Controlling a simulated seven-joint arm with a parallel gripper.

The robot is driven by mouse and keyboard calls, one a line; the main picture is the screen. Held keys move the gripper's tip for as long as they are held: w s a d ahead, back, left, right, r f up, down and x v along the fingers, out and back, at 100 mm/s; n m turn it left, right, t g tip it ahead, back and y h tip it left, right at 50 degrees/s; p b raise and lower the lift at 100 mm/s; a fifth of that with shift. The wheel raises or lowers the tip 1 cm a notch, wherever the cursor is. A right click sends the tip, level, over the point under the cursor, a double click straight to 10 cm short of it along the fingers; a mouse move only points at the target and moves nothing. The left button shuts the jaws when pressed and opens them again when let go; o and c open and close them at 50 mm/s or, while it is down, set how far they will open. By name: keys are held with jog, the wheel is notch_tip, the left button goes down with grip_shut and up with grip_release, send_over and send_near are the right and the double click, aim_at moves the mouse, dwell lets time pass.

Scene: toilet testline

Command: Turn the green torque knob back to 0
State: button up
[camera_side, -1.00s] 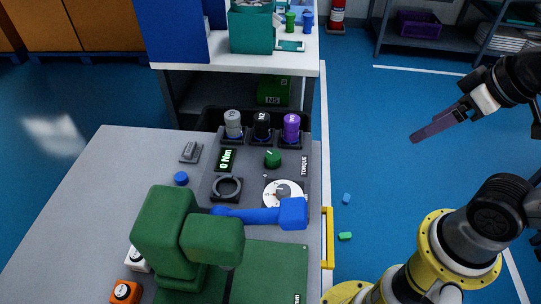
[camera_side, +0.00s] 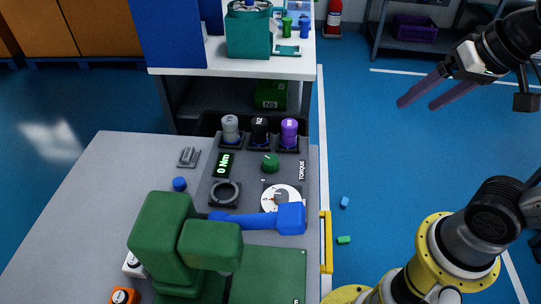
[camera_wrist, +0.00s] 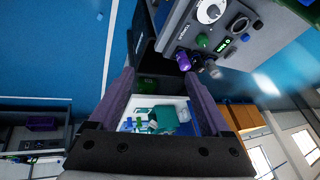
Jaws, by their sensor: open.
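The green torque knob (camera_side: 271,163) stands on the dark grey panel (camera_side: 204,196), next to the TORQUE label. It also shows in the wrist view (camera_wrist: 202,40). A small lit display (camera_side: 223,165) left of the knob reads 0 Nm. A white dial (camera_side: 282,199) sits in front of the knob, partly hidden by a blue wrench-like tool (camera_side: 262,219). My gripper (camera_side: 417,103) is open and empty, with two purple fingers. It hangs over the blue floor, right of the table and well apart from the knob.
Grey, black and purple sockets (camera_side: 289,133) stand at the panel's back. A large green machine (camera_side: 165,240) stands at the table's front. A yellow handle (camera_side: 326,242) lines the right edge. A white bench (camera_side: 300,66) with a teal box stands behind. The floor at right is mostly clear.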

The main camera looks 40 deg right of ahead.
jog(key=w+a+r+m+g, duration=0.1)
jog(key=w+a+r+m, duration=0.2)
jog(key=w, duration=0.5)
jog(key=m+g, duration=0.3)
jog(key=g, duration=0.2)
send_over(270, 160)
notch_tip(270, 160, down, 16)
notch_tip(270, 160, down, 13)
jog(key=shift+d+r, duration=0.1)
grip_shut()
